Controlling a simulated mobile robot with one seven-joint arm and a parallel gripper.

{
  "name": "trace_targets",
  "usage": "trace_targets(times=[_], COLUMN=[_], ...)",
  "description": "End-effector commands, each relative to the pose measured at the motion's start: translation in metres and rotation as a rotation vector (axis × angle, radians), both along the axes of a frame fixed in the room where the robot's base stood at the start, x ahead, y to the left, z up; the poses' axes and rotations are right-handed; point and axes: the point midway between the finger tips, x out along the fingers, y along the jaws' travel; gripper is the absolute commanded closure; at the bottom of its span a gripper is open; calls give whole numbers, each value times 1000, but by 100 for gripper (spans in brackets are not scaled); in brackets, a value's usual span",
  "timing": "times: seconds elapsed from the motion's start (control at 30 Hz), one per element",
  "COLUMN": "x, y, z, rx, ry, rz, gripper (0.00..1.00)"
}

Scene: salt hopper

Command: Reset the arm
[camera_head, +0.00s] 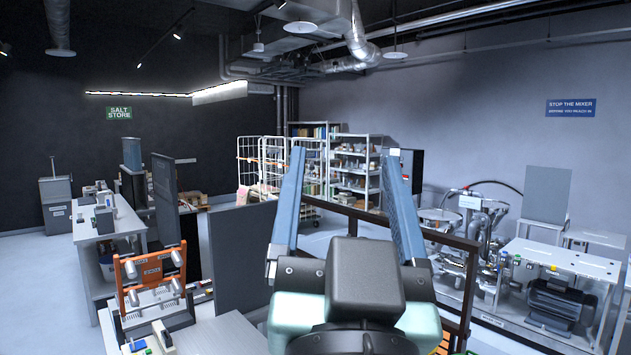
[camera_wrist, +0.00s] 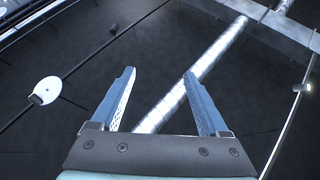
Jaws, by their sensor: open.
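My gripper (camera_head: 347,165) stands upright in the middle of the head view, with its two blue-grey fingers spread wide apart and nothing between them. In the wrist view my gripper (camera_wrist: 158,95) is also open and empty, pointing up at the dark ceiling. A silver duct (camera_wrist: 205,68) runs behind the fingers there, well away from them. My gripper touches nothing in either view. My wrist hides part of the room behind it.
An orange rack (camera_head: 150,268) stands on a bench at lower left, near a dark grey panel (camera_head: 240,250). White cage trolleys (camera_head: 262,160) and shelving (camera_head: 355,165) stand at the back. Piped machinery and a grey workbench (camera_head: 560,258) are at right. Floor is clear at far left.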

Motion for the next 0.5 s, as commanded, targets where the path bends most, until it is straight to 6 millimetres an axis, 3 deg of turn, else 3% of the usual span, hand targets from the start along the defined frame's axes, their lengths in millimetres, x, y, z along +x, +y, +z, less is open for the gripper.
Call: trace_targets(times=[0.03, 0.17, 0.5], x=[-18, -46, -53], y=[10, 22, 25], z=[21, 49, 54], rx=[-37, -92, -105], ry=[-83, -208, -234], rz=[1, -11, -17], gripper=[22, 22, 22])
